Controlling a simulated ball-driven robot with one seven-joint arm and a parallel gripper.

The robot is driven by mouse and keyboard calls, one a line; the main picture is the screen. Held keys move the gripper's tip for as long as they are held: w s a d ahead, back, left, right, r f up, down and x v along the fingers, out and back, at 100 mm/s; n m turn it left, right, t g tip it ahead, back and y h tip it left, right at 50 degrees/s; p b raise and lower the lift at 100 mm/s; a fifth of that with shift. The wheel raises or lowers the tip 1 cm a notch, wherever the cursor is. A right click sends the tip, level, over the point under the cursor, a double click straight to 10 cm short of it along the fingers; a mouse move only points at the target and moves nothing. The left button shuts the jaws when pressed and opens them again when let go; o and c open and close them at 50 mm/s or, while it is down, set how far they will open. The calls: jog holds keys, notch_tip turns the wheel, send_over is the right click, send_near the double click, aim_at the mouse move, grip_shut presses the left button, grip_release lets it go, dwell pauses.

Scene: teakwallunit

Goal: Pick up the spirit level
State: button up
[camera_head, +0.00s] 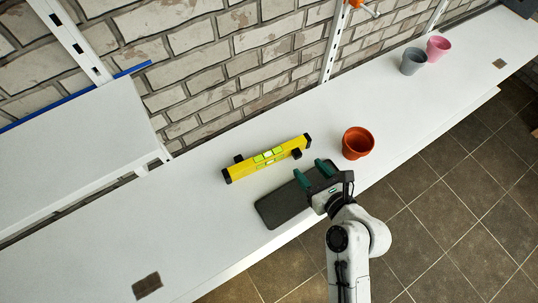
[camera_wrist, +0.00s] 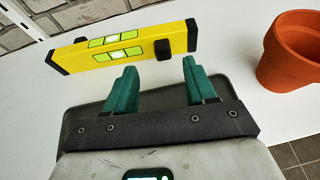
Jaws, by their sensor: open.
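The spirit level (camera_head: 267,158) is yellow with black end caps and bright green vial windows. It lies on the white shelf, slanting up to the right, beyond my gripper. In the wrist view the spirit level (camera_wrist: 122,46) spans the upper left, just past the fingertips and apart from them. My gripper (camera_head: 311,171) has green fingers, open and empty, over the right part of a dark flat slab. In the wrist view my gripper (camera_wrist: 159,72) shows both fingers apart with nothing between them.
The dark slab (camera_head: 280,207) lies on the white shelf (camera_head: 215,225) near its front edge. An orange pot (camera_head: 357,143) stands right of the gripper; it also shows in the wrist view (camera_wrist: 292,52). Grey (camera_head: 413,62) and pink (camera_head: 438,48) pots stand farther right. A brick wall (camera_head: 190,60) is behind.

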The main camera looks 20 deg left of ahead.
aim_at(300, 155)
jog(key=x, duration=0.4)
jog(key=shift+w+a, duration=0.15)
jog(key=shift+w, duration=0.35)
jog(key=shift+c, duration=0.3)
grip_shut()
jog(key=shift+r+p, duration=0.3)
jog(key=shift+r, duration=0.25)
notch_tip(300, 155, up, 3)
jog(key=shift+f, duration=0.25)
jog(key=s+r, duration=0.9)
jog(key=s, duration=0.5)
jog(key=shift+d+r+p, duration=0.2)
jog(key=shift+d+p, duration=0.1)
